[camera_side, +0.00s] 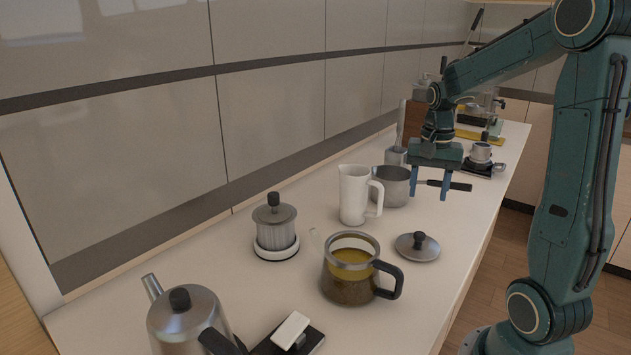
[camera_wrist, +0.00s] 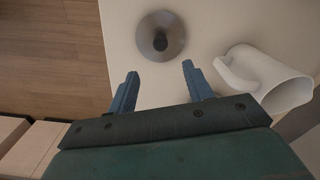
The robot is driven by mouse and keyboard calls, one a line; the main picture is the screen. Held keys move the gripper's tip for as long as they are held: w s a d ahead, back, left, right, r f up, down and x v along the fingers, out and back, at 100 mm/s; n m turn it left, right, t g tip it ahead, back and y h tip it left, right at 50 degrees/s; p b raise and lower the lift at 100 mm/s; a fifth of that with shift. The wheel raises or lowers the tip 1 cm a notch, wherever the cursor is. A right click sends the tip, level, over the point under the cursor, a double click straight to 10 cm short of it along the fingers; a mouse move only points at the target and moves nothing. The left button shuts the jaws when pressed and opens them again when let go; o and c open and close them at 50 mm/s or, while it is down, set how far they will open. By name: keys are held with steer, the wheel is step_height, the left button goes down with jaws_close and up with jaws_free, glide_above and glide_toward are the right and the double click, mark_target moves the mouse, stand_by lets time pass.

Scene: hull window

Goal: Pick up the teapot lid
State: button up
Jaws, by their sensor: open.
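The teapot lid (camera_side: 417,246) is a round grey metal disc with a black knob, lying flat on the counter beside the glass teapot. In the wrist view the lid (camera_wrist: 160,36) lies beyond my fingertips, between their lines. The glass teapot (camera_side: 350,275) has a steel rim, a black handle and yellowish-brown contents, and its top is uncovered. My gripper (camera_side: 429,197) is open and empty, above the counter and farther back than the lid. In the wrist view my gripper (camera_wrist: 160,70) shows two blue fingers spread apart, not touching the lid.
A white pitcher (camera_side: 354,195) and a steel pot (camera_side: 392,186) with a dark handle stand close to my gripper. A lidded canister (camera_side: 275,228) and a steel kettle (camera_side: 185,318) stand nearer the camera. The counter (camera_side: 455,222) is bare around the lid; its edge is close on the right.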

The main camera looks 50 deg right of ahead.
glide_above(420, 234)
steer(key=shift+d+f, duration=0.1)
steer(key=shift+f, duration=2.95)
steer(key=shift+f, duration=0.1)
steer(key=shift+f, duration=2.5)
steer(key=c, duration=1.1)
steer(key=shift+r, duration=0.15)
